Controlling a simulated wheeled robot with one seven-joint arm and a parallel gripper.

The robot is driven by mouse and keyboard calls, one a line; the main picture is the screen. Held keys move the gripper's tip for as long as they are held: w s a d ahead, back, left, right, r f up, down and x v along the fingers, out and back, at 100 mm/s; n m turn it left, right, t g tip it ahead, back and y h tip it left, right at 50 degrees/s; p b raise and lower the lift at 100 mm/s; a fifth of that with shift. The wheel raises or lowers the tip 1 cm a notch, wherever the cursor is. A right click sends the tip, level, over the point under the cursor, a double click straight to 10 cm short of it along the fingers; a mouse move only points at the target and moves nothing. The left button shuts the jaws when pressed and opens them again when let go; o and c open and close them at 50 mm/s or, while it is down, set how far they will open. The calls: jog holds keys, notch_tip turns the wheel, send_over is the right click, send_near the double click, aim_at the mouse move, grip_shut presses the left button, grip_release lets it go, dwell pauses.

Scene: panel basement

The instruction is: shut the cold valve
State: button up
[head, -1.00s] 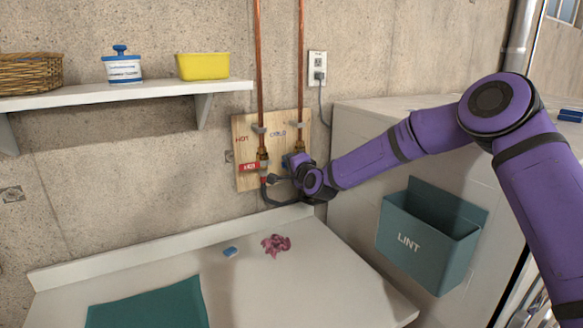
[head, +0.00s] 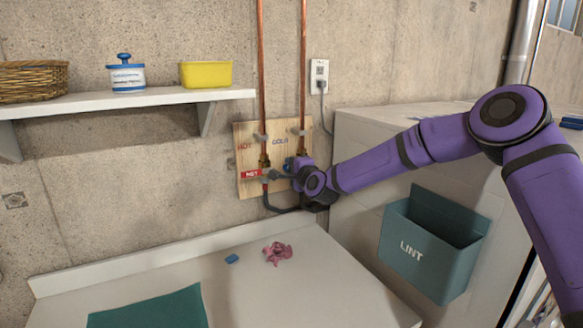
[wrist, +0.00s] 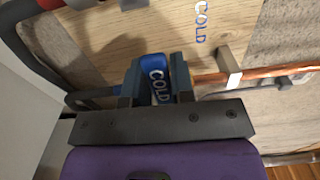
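The cold valve's blue lever handle, marked COLD (wrist: 158,80), sits between the two fingers of my gripper (wrist: 158,85) in the wrist view. The fingers lie close against both sides, so my gripper looks shut on it. In the wrist view the handle lies across the direction of the copper pipe (wrist: 265,73). In the head view, my gripper (head: 296,170) is at the lower right of the wooden board (head: 246,146), below the right copper pipe (head: 303,70). It hides most of the cold valve there.
The hot valve's red handle (head: 252,174) is just left of my gripper. Dark hoses (head: 275,207) hang below. A teal LINT bin (head: 425,250) is mounted on the white cabinet side to the right.

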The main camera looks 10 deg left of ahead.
jog(key=o, duration=0.4)
jog(key=shift+c, duration=0.2)
jog(key=shift+s+d, duration=0.1)
jog(key=v, duration=1)
jog(key=shift+s+d, duration=0.2)
jog(key=shift+s, duration=0.05)
jog(key=s+d+r+n+g+h, duration=0.3)
jog(key=s+d+r+n+h, duration=0.15)
jog(key=s+d, duration=0.55)
jog(key=s+d+r+n+g+h, duration=0.35)
jog(key=s+d+r+n, duration=0.25)
jog(key=s+d, duration=0.4)
jog(key=s+d+r+g+h, duration=0.1)
jog(key=s+d, duration=0.6)
jog(key=s, duration=0.5)
jog(key=s+d+r+g+h, duration=0.1)
jog(key=s+d+g, duration=0.1)
jog(key=s+d, duration=0.5)
jog(key=s+n, duration=0.1)
jog(key=s, duration=0.4)
jog(key=shift+s+d, duration=0.2)
jog(key=shift+s, duration=0.2)
